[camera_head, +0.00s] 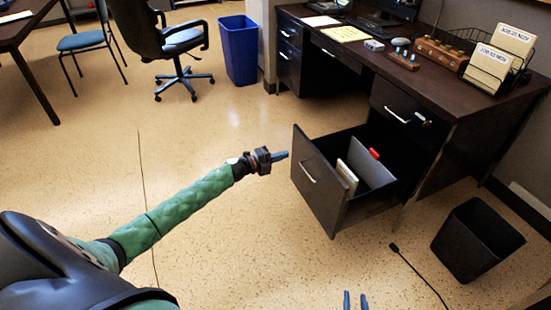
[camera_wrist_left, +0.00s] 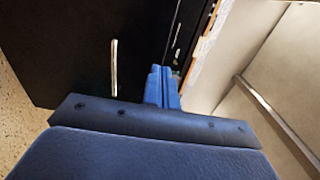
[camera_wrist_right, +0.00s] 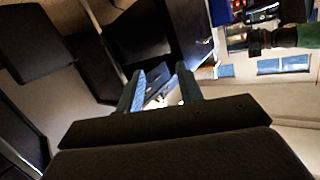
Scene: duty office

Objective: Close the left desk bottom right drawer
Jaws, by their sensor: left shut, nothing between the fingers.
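The bottom right drawer (camera_head: 322,190) of the dark wooden desk (camera_head: 395,60) stands pulled well out, with hanging folders (camera_head: 372,172) and a red tab inside. Its front has a silver handle (camera_head: 308,172), which also shows in the left wrist view (camera_wrist_left: 114,68). My left gripper (camera_head: 284,155) is shut and empty, close to the upper left part of the drawer front. In the left wrist view its blue fingertips (camera_wrist_left: 162,72) lie over the drawer's edge; I cannot tell whether they touch it. My right gripper (camera_head: 355,301) is open and empty at the bottom of the head view, its fingers apart (camera_wrist_right: 160,88).
A black waste bin (camera_head: 478,240) stands right of the drawer, and a cable (camera_head: 418,272) lies on the floor between them. The drawer above (camera_head: 400,110) looks shut. A blue bin (camera_head: 239,50) and an office chair (camera_head: 160,40) stand behind.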

